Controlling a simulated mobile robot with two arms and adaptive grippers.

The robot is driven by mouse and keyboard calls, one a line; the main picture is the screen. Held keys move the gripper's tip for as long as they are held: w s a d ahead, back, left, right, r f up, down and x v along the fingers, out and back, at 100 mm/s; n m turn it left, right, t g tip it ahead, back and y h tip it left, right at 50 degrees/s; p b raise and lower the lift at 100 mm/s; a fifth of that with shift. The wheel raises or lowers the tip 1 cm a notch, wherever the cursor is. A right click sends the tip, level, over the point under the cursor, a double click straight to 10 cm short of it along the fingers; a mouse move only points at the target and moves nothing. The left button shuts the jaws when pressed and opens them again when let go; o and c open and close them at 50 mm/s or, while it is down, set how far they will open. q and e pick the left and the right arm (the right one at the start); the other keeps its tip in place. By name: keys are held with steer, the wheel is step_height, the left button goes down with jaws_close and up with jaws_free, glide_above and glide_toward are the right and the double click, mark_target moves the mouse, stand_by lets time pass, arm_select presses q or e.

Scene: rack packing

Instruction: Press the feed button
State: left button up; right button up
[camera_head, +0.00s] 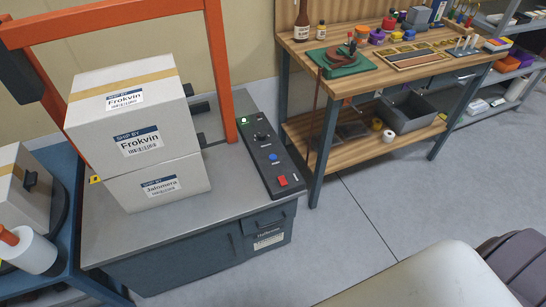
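A dark control panel (262,150) lies along the right edge of the grey machine top (225,185). On it are a green button or lamp (244,120) at the far end, a black knob (261,135), a blue button (273,156) and a red switch (282,180) at the near end. Their labels are too small to read, so I cannot tell which one is the feed button. Nothing touches the panel. Neither of my grippers is in view.
Two stacked white boxes, an upper one (135,140) and a lower one (155,184), stand on the machine under an orange frame (217,65). A wooden workbench (400,75) stands at the right. A blue cart (68,225) is at the left. Floor between machine and bench is clear.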

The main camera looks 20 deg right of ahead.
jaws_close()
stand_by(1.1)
